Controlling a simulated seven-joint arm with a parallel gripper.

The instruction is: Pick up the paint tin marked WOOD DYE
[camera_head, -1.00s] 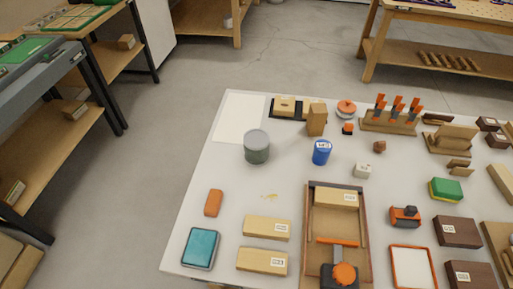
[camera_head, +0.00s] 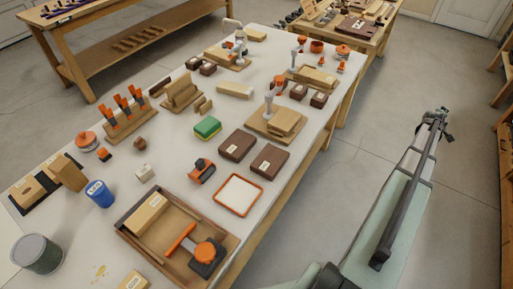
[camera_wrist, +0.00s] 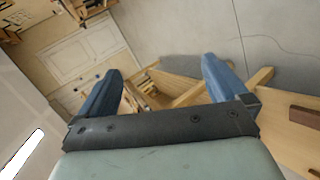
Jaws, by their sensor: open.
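A blue tin (camera_head: 98,193) with a white label stands upright on the white table at the left of the head view. Its lettering is too small to read. A larger grey tin (camera_head: 37,253) stands upright nearer the front left corner, with no readable label. I cannot tell which one is marked WOOD DYE. My gripper (camera_head: 437,118) is off the table's right side above the floor, far from both tins. In the wrist view my gripper (camera_wrist: 163,72) has its two blue fingers wide apart with nothing between them. No tin shows in the wrist view.
A wooden tray (camera_head: 178,236) with an orange-handled tool lies right of the tins. The white table (camera_head: 75,225) is bare between the tins. A clamp rack (camera_head: 127,122) stands behind.

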